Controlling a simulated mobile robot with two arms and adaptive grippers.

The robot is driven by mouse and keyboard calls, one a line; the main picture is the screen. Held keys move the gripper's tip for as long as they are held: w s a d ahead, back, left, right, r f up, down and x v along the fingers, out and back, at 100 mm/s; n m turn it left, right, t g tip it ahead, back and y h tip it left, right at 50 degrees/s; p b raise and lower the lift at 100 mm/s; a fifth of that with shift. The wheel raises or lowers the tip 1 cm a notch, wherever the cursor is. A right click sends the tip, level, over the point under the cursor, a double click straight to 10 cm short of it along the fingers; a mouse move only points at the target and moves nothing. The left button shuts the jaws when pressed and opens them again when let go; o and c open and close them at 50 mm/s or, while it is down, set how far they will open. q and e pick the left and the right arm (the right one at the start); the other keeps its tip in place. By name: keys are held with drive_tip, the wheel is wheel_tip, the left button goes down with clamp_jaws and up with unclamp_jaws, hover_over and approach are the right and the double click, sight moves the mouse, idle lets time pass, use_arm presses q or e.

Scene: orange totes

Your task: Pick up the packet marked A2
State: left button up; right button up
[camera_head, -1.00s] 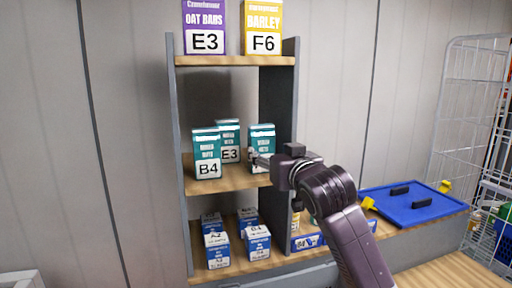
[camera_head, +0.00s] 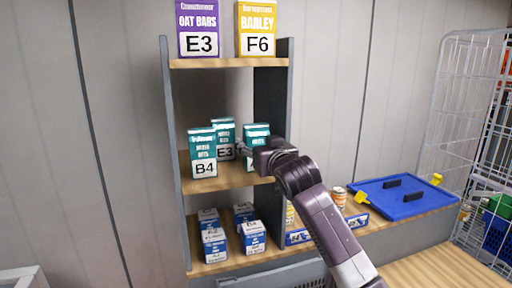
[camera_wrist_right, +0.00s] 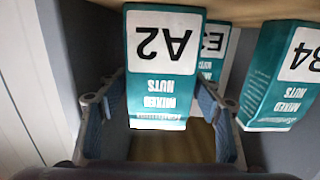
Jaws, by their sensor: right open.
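The packet marked A2 (camera_wrist_right: 165,65) is a teal and white mixed nuts box. It appears upside down in the right wrist view, between my right gripper's two fingers (camera_wrist_right: 160,103), with gaps at its sides. In the head view, a teal box (camera_head: 257,132) at the right of the middle shelf (camera_head: 215,182) matches it, its label hidden by my right gripper (camera_head: 243,149). The right gripper is open. My left gripper is not in view.
Teal packets B4 (camera_head: 203,154) and E3 (camera_head: 223,130) stand to the left on that shelf. Blue-white packets (camera_head: 253,238) fill the lower shelf. The dark side panel (camera_head: 271,98) is close to the gripper. A blue lid (camera_head: 405,208) lies at the right.

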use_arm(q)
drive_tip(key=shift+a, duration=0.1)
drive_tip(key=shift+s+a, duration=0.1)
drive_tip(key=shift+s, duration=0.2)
use_arm(e)
drive_tip(key=c, duration=1)
